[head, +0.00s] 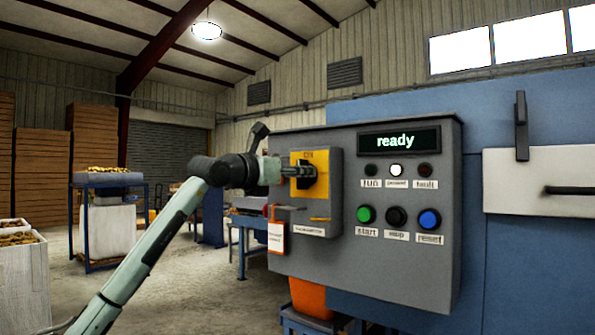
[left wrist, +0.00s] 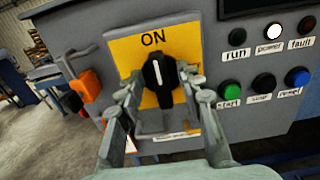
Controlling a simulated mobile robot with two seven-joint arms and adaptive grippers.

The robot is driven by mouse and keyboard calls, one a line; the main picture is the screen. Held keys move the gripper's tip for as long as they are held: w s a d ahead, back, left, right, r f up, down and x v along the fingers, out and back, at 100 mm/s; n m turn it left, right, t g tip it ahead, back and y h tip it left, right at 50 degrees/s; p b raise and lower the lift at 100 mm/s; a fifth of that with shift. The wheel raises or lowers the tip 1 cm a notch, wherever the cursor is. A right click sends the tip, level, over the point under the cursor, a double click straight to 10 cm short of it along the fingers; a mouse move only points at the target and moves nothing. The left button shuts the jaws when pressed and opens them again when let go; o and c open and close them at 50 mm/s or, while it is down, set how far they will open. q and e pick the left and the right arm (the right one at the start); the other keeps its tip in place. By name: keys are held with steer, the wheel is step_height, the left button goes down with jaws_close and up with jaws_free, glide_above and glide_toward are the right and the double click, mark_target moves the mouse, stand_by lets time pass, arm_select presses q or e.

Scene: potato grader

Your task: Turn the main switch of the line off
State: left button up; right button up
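The main switch is a black rotary knob (left wrist: 158,72) on a yellow plate (left wrist: 120,52) marked ON. Its white line stands upright and points to ON. In the head view the yellow plate (head: 323,208) is at the left of the grey control panel (head: 400,275). My left gripper (left wrist: 161,84) faces the plate, with one finger on each side of the knob. The fingers look apart, with a gap to the knob; I cannot tell whether either touches it. In the head view the left gripper (head: 296,172) partly hides the knob. My right gripper is in neither view.
The display (head: 398,141) reads "ready" and the white power lamp (head: 396,170) is lit. Green start (head: 366,214), black stop (head: 396,216) and blue reset (head: 429,219) buttons sit right of the switch. An orange padlock (left wrist: 86,86) with a tag (head: 277,237) hangs left of it.

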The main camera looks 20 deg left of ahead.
arm_select(q)
jaws_close()
steer(key=shift+m, duration=0.3)
steer(key=shift+s+d+f+m+b, duration=0.1)
steer(key=shift+m+b, duration=0.15)
steer(key=shift+m, duration=2.6)
steer(key=shift+d+f+m+b, duration=0.15)
steer(key=shift+m+b, duration=0.1)
steer(key=shift+m, duration=2.65)
steer(key=shift+s+d+f+m+b, duration=0.1)
steer(key=shift+m+b, duration=0.15)
steer(key=shift+m, duration=2.6)
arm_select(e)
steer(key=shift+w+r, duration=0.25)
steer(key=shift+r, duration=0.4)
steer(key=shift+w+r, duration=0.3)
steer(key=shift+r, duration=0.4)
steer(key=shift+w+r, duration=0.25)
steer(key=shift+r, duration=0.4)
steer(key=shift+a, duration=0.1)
